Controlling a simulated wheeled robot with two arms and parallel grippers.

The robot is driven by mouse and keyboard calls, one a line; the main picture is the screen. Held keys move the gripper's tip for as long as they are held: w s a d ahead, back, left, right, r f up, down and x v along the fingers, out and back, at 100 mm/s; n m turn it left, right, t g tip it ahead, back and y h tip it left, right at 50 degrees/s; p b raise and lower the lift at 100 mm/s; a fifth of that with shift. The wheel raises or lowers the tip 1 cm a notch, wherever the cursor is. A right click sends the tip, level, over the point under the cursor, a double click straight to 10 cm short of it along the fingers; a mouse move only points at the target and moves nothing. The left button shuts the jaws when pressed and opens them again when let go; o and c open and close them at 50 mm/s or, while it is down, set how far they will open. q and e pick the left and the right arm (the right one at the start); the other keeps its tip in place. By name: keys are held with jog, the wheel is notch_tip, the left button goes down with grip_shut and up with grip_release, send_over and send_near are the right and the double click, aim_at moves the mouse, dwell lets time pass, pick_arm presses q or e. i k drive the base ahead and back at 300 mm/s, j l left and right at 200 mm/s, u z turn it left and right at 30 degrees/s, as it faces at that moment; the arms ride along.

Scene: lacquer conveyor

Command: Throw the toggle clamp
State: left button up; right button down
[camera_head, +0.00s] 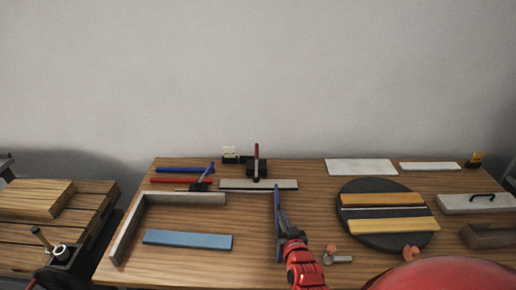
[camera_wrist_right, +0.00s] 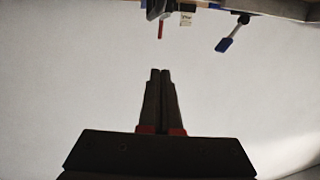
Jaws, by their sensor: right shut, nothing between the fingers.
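A toggle clamp with a black base and an upright red handle (camera_head: 257,158) stands at the back middle of the table, behind a long pale strip (camera_head: 258,184). Its red handle also shows at the top of the right wrist view (camera_wrist_right: 160,30). A second clamp with a blue handle (camera_head: 207,172) stands to its left; that handle is in the wrist view too (camera_wrist_right: 228,42). My right gripper (camera_head: 277,188) is shut and empty, in front and slightly right of the red-handled clamp, apart from it in the wrist view (camera_wrist_right: 160,72). My left gripper is out of view.
A blue bar (camera_head: 188,239) lies inside a grey L-shaped fence (camera_head: 128,229). A dark round plate (camera_head: 352,222) with yellow strips sits right of my arm. Red and blue bars lie at the back left; pale slabs (camera_head: 361,167) lie at the back right.

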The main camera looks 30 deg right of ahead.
aim_at(256, 177)
jog(key=i+l, duration=0.25)
jog(key=i, duration=0.2)
jog(key=i+l, duration=0.25)
jog(key=i, duration=0.25)
